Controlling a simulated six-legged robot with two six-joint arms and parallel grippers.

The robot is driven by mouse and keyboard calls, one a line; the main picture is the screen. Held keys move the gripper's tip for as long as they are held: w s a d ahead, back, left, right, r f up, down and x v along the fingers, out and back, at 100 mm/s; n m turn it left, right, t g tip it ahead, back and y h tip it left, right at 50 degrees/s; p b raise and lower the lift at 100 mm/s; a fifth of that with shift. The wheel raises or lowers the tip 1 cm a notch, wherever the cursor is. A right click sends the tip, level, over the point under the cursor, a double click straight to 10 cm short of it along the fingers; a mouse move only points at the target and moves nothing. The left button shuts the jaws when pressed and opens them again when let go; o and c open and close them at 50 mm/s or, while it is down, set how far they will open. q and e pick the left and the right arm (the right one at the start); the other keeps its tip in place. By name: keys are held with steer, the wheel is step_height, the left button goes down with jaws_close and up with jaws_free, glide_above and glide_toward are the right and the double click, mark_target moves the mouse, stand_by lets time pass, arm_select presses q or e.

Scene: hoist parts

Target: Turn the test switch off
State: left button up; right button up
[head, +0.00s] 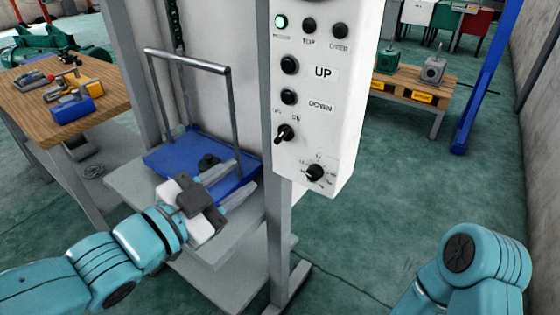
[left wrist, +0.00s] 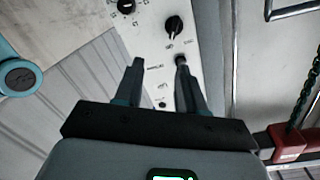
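The test switch (head: 284,133) is a black rotary knob low on the white control box (head: 308,190), below the DOWN button. Small labels stand above it, OFF at left and ON at right; its handle looks tilted up toward the right one. In the left wrist view, the panel is upside down and a black knob that looks like the switch (left wrist: 173,26) sits beyond the fingertips. My left gripper (head: 245,176) is open and empty, in front of the panel, lower left of the switch and apart from it. My right arm shows at the lower right, its gripper out of view.
A dial (head: 315,172) sits right below the switch; the UP button (head: 290,65) and DOWN button (head: 289,97) are above. A lit green lamp (head: 281,22) is at the top. A blue tray (head: 190,155) with a metal handle stands left of the box, behind my left gripper.

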arm_select(q)
steer(key=a+t+b, duration=0.1)
steer(key=a+b, duration=0.1)
steer(key=a, duration=0.1)
glide_toward(279, 137)
steer(key=x, duration=0.8)
steer(key=shift+d+p, duration=0.1)
steer(key=shift+p, duration=0.3)
jaws_close()
arm_select(e)
step_height(279, 137, down, 3)
steer(key=shift+r, duration=0.2)
